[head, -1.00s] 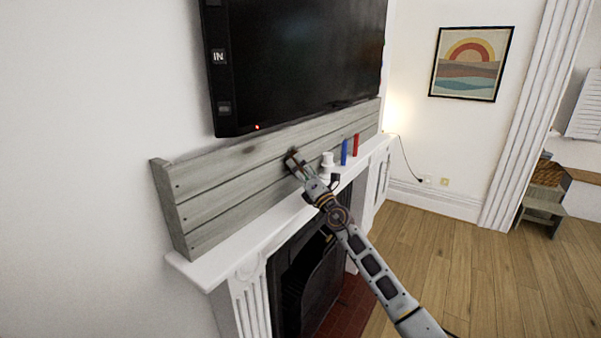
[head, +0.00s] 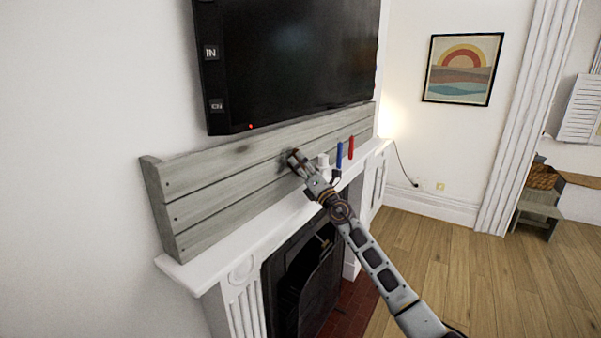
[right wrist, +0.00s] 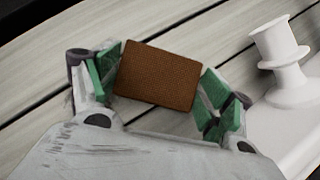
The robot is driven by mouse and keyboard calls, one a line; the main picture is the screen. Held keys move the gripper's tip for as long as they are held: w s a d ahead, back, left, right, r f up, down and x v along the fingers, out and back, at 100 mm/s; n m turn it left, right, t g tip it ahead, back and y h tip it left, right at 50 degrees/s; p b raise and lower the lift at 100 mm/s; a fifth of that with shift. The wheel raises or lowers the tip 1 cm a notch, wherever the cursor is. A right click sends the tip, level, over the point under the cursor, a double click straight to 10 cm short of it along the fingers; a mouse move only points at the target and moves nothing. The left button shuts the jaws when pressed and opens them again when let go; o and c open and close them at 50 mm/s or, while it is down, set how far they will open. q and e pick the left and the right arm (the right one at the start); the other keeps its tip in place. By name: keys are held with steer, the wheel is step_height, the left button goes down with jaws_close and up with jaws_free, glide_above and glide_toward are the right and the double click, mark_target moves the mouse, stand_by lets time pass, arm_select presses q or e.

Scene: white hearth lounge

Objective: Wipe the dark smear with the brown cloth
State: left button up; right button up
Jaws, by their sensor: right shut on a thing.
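Whether the cloth touches the board cannot be told. The smear cannot be made out in the wrist view. My left gripper is not in view.
A white spool-shaped object (head: 323,163) stands on the mantel (head: 215,253) close to the right of my gripper; it also shows in the wrist view (right wrist: 283,62). Blue (head: 339,156) and red (head: 351,147) upright objects stand beyond. The TV (head: 290,60) hangs above.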

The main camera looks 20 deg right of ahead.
mark_target(288, 165)
steer(key=shift+w+a, duration=0.1)
stand_by(0.4)
stand_by(0.3)
steer(key=s+a+p, duration=0.2)
steer(key=a+p, duration=0.1)
steer(key=shift+s, duration=0.15)
stand_by(0.6)
steer(key=shift+s+p, duration=0.1)
steer(key=shift+p, duration=0.25)
steer(key=shift+s+a+r+p, duration=0.1)
steer(key=shift+s+a+p, duration=0.4)
steer(key=shift+a+p, duration=0.2)
steer(key=shift+s+a+p, duration=0.4)
steer(key=shift+s+a, duration=0.1)
steer(key=shift+a, duration=0.25)
steer(key=shift+s+a, duration=0.1)
